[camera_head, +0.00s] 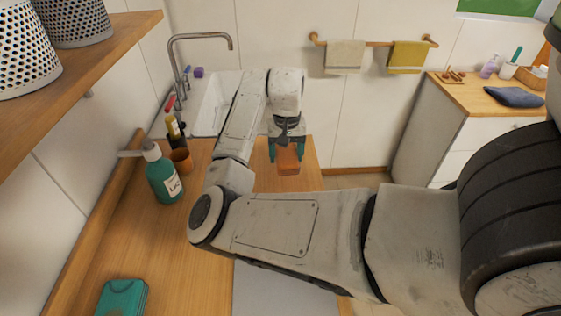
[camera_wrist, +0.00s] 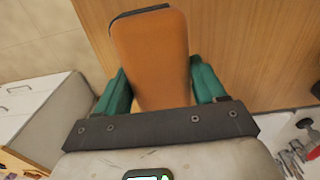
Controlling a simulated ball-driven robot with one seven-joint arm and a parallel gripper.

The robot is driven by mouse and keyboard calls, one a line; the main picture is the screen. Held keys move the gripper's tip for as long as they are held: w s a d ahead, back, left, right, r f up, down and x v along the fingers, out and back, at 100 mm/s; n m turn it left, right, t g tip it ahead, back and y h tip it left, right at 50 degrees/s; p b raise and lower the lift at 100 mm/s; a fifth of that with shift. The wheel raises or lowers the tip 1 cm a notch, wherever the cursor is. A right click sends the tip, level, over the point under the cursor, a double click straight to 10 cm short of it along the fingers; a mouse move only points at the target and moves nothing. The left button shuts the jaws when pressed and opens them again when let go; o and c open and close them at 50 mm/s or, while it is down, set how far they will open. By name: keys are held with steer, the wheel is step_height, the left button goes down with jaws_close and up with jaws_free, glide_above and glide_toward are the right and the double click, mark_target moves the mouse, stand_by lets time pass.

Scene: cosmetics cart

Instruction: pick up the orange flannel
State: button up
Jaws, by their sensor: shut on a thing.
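The orange flannel (camera_wrist: 150,60) is a folded, block-like orange piece with a dark edge, between the two green fingers of my gripper (camera_wrist: 160,88) in the wrist view. In the head view the orange flannel (camera_head: 288,160) shows below my gripper (camera_head: 286,150), near the counter's right edge by the sink. My gripper is shut on it. Whether the flannel touches the counter or hangs just above it, I cannot tell.
A green pump bottle (camera_head: 163,175), an orange cup (camera_head: 181,160) and small bottles (camera_head: 173,126) stand at the counter's left. A teal box (camera_head: 122,297) lies nearer. The sink (camera_head: 212,105) is behind. A white cabinet (camera_head: 430,120) stands at right, across a gap.

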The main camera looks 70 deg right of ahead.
steer(key=s+a+r, duration=0.6)
steer(key=s, duration=0.2)
steer(key=shift+s+a, duration=0.35)
steer(key=shift+r, duration=0.1)
steer(key=o, duration=0.4)
steer(key=c, duration=0.3)
steer(key=shift+w, duration=0.1)
